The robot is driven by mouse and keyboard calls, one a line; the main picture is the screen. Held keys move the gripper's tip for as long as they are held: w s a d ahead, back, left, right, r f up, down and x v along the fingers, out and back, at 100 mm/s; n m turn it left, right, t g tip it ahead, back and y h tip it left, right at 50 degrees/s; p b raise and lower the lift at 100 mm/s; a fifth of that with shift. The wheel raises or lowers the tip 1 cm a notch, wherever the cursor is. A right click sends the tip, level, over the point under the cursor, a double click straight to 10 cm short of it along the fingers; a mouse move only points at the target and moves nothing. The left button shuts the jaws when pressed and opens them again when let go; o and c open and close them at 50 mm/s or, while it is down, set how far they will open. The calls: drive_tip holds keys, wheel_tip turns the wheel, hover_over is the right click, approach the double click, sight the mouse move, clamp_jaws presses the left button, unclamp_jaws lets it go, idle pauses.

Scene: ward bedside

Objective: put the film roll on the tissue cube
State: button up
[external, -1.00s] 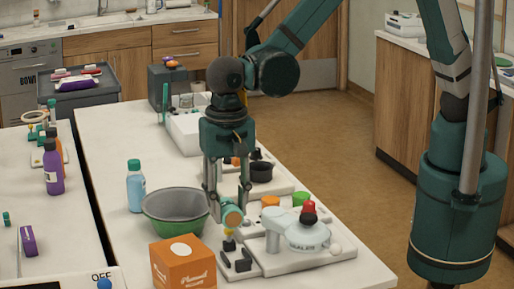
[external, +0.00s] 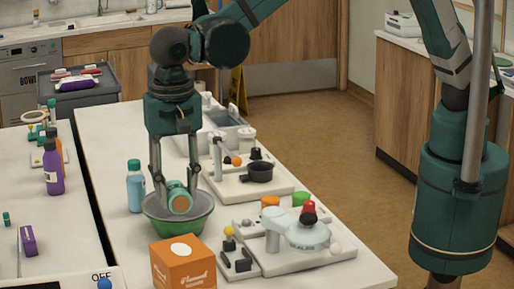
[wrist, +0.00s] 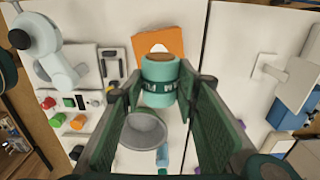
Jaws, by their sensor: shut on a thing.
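My gripper (external: 177,190) is shut on the film roll (external: 179,200), a teal cylinder with a tan end. In the external view the roll appears over the green bowl (external: 165,226). In the wrist view the film roll (wrist: 159,82) sits between the fingertips of my gripper (wrist: 155,88) and covers part of the tissue cube. The tissue cube (external: 184,264) is an orange box with a white oval on top, at the near edge of the table. It also shows in the wrist view (wrist: 172,36), beyond the roll.
The grey-lined bowl (wrist: 143,131) shows in the wrist view below the roll. A blue bottle (external: 136,190) stands left of the bowl. A white board with a red-topped device (external: 308,232) lies right of the tissue cube.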

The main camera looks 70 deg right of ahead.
drive_tip(key=shift+f, duration=0.15)
drive_tip(key=shift+f, duration=2.95)
drive_tip(key=shift+f, duration=0.1)
drive_tip(key=shift+f+p, duration=0.35)
drive_tip(key=shift+f, duration=1.45)
drive_tip(key=shift+f, duration=0.2)
drive_tip(key=o, duration=0.9)
drive_tip(key=shift+r, duration=0.3)
wheel_tip(320, 180, up, 12)
drive_tip(key=shift+f+b, duration=0.1)
drive_tip(key=shift+b, duration=0.2)
